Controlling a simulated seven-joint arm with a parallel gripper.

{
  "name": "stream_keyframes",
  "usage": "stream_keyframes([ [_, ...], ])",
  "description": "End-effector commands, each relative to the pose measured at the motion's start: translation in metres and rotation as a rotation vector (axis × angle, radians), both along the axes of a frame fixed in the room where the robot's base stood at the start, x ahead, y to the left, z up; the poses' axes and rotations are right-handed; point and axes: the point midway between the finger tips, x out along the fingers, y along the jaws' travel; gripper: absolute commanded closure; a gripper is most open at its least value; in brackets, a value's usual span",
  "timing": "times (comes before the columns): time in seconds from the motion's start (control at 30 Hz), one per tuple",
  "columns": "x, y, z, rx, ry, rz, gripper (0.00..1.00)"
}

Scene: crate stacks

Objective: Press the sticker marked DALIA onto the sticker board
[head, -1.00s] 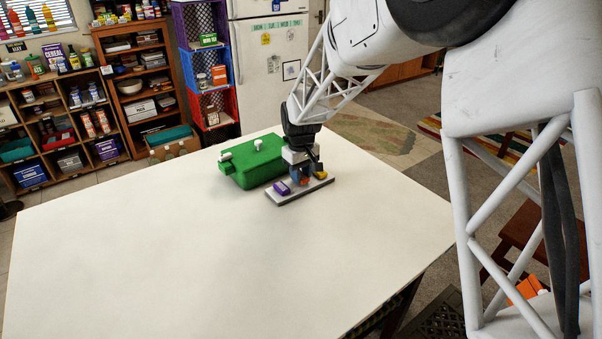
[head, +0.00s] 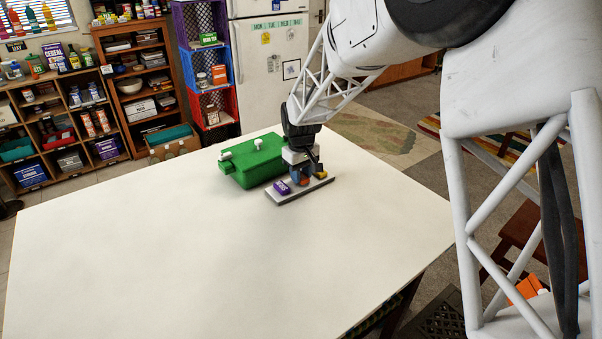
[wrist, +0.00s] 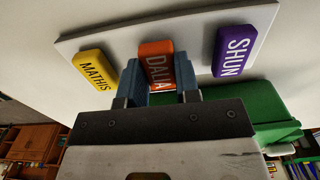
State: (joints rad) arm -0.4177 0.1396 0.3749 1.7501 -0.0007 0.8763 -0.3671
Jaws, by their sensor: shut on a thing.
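The orange sticker marked DALIA (wrist: 155,62) is a thick block between the blue fingers of my gripper (wrist: 164,88). My gripper is shut on its near end. The sticker is at a flat pale grey board (wrist: 190,28), between a yellow sticker marked MATHIS (wrist: 95,69) and a purple sticker marked SHUN (wrist: 232,52). I cannot tell whether DALIA touches the board. In the head view, my gripper (head: 301,178) is low over the board (head: 290,199), the purple sticker (head: 281,187) is to its left and the yellow one (head: 321,174) to its right.
A green box (head: 250,165) with white knobs stands on the white table (head: 150,240) close behind and left of the board. It also shows in the wrist view (wrist: 265,110). The table's front and left are clear. Shelves and a fridge (head: 270,70) stand beyond it.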

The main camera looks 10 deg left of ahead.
Motion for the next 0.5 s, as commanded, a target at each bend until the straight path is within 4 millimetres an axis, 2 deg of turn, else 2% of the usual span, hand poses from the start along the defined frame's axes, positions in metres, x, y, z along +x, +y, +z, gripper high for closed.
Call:
stream_keyframes([
  [0.5,0.0,0.0,-0.0044,0.0,0.0,0.0,0.95],
])
